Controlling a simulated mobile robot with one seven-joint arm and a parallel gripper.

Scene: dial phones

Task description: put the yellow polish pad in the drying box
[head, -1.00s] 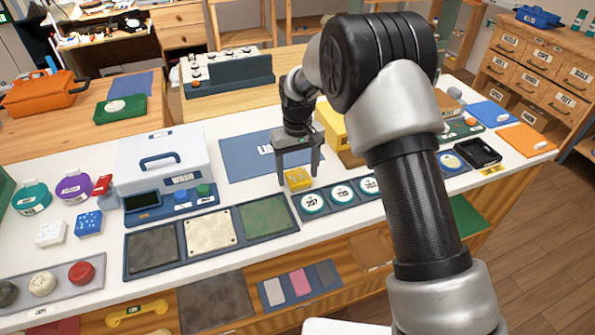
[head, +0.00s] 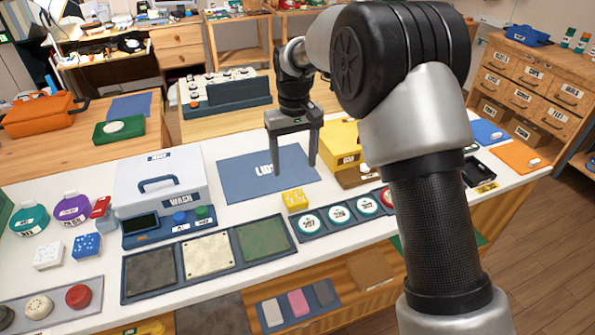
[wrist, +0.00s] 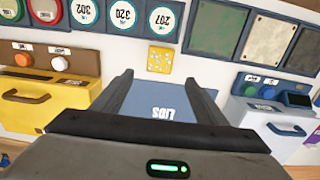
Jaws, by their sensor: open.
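The small yellow polish pad (head: 295,200) lies on the white counter, just in front of the blue LIDS mat; it also shows in the wrist view (wrist: 159,60). My gripper (head: 294,170) is open and empty, raised above the mat behind the pad. In the wrist view its fingers (wrist: 160,80) are spread, with the pad beyond their tips. A yellow box (head: 343,146) stands to the right of the gripper, partly hidden by my arm; its label is too small to read. It also shows at the left of the wrist view (wrist: 45,105), with a handle.
A white box labelled WASH (head: 160,168) stands left of the blue mat (head: 235,180). A row of round numbered discs (head: 340,213) lies right of the pad. A tray with three square plates (head: 208,254) lies front left. My arm hides part of the counter's right side.

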